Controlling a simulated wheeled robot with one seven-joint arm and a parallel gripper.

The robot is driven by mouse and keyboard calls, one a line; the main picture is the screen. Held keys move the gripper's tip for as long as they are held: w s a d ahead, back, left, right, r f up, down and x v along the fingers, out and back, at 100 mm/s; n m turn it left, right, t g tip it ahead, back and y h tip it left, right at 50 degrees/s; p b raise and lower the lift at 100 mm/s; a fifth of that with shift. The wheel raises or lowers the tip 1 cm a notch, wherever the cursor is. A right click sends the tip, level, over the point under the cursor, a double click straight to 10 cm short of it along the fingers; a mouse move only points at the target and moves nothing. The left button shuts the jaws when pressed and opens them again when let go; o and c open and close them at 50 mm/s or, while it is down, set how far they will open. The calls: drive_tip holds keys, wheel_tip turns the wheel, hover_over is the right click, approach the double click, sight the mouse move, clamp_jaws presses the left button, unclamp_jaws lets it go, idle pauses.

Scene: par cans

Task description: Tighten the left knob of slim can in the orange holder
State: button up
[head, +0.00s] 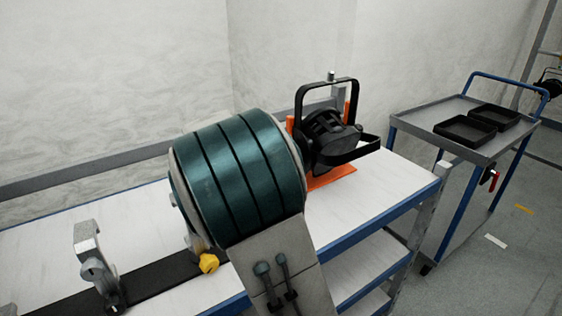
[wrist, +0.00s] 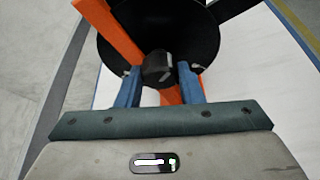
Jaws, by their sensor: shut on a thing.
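The slim can (head: 328,132) is black, with a black yoke, and sits in the orange holder (head: 332,178) on the bench. In the wrist view the can (wrist: 200,40) shows as a dark round body, with orange bars of the holder (wrist: 108,32) around it. A black knob (wrist: 158,68) stands out from its near side. My gripper (wrist: 158,74) has its two blue fingers on either side of this knob and is shut on it. In the head view my teal arm hides the gripper and the knob.
At right stands a cart (head: 448,116) with black trays (head: 465,130). Bare bench top lies at the left.

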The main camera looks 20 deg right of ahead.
drive_tip(key=m+t+h+b, duration=0.1)
drive_tip(key=m+b, duration=0.3)
drive_tip(key=b, duration=0.6)
drive_tip(key=m+t+b, duration=0.3)
drive_tip(key=m+b, duration=0.1)
drive_tip(key=b, duration=0.6)
drive_tip(key=f+m+t+h+b, duration=0.1)
drive_tip(key=m+b, duration=0.3)
drive_tip(key=b, duration=0.5)
drive_tip(key=shift+s+t+h+b, duration=0.15)
drive_tip(key=shift+t+h+b, duration=0.15)
drive_tip(key=shift+t+b, duration=0.1)
drive_tip(key=shift+r, duration=0.15)
drive_tip(key=o, duration=1)
drive_tip(key=shift+r+p, duration=0.2)
drive_tip(key=shift+p, duration=0.2)
